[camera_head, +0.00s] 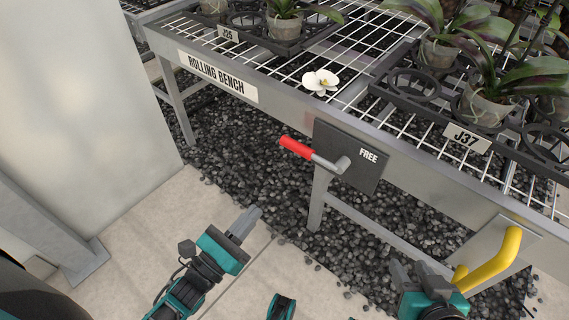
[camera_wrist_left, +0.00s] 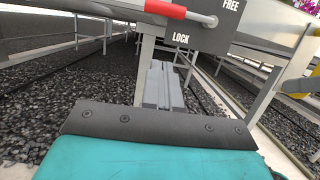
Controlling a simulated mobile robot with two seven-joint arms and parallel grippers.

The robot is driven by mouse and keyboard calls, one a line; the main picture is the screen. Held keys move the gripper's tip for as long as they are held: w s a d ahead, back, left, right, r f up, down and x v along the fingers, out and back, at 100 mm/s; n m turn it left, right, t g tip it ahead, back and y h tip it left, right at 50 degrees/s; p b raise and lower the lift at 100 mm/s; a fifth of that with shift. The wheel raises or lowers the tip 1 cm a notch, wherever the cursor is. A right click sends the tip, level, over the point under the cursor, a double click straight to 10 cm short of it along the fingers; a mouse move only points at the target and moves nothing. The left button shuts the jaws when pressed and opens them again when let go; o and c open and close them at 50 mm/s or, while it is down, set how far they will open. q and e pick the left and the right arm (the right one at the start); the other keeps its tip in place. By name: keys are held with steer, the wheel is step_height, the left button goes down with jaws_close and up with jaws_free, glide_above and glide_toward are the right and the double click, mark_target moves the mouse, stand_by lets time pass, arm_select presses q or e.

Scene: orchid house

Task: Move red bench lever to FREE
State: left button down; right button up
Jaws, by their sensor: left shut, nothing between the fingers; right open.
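The red lever (camera_head: 297,147) sticks out to the left from its pivot on a dark plate (camera_head: 368,180) fixed to the rolling bench's front rail. The word FREE is at the plate's upper right; in the left wrist view the red lever grip (camera_wrist_left: 165,9) points left, and LOCK (camera_wrist_left: 181,38) is printed low on the plate. My left gripper (camera_head: 248,222) is shut and empty, below and left of the lever, apart from it. Its shut fingers (camera_wrist_left: 163,85) show below the plate in the left wrist view. My right gripper (camera_head: 418,272) is open at the lower right.
The bench's mesh top holds potted orchids in dark trays (camera_head: 412,85) and a loose white flower (camera_head: 320,82). A yellow handle (camera_head: 492,262) on a metal plate is near my right gripper. A bench leg (camera_head: 318,198) stands below the lever. Gravel lies beneath.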

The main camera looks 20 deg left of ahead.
arm_select(q)
steer(key=r+x, duration=0.2)
steer(key=x, duration=1)
steer(key=shift+r+b, duration=0.35)
arm_select(e)
steer(key=shift+w+a+f, duration=0.1)
steer(key=shift+f, duration=0.05)
arm_select(q)
steer(key=shift+w+a, duration=0.1)
steer(key=shift+w, duration=0.05)
steer(key=shift+a+r, duration=0.1)
steer(key=shift+r, duration=0.35)
arm_select(e)
steer(key=shift+s+d, duration=0.25)
steer(key=shift+s, duration=0.35)
